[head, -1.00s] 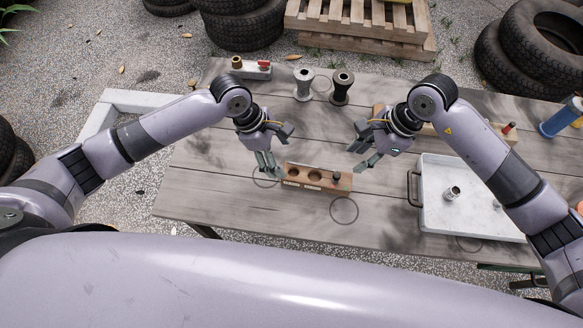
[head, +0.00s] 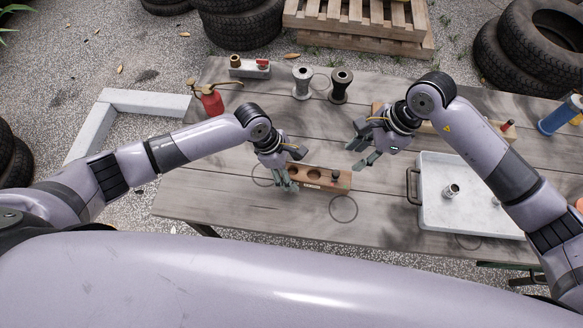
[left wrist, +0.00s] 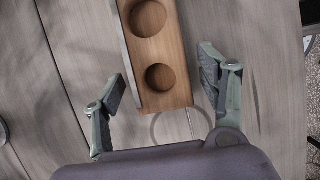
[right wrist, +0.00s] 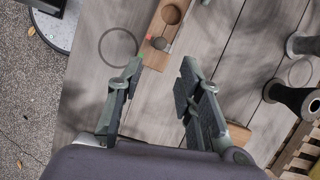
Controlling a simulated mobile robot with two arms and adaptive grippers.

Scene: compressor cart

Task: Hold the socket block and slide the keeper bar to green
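The wooden socket block (head: 325,184) lies on the table in front of me, with round sockets in its top; it also shows in the left wrist view (left wrist: 154,50) and the right wrist view (right wrist: 154,59). I cannot clearly make out the keeper bar. My left gripper (head: 288,186) is open at the block's left end, its fingers on either side and apart from the wood. My right gripper (head: 363,161) is open and empty, above and behind the block's right end.
A white tray (head: 465,215) with small metal parts stands at the right. Two spools (head: 302,84) and a red oil can (head: 210,101) are toward the back. A long wooden piece with a red peg (head: 508,126) lies behind my right arm. The table around the block is clear.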

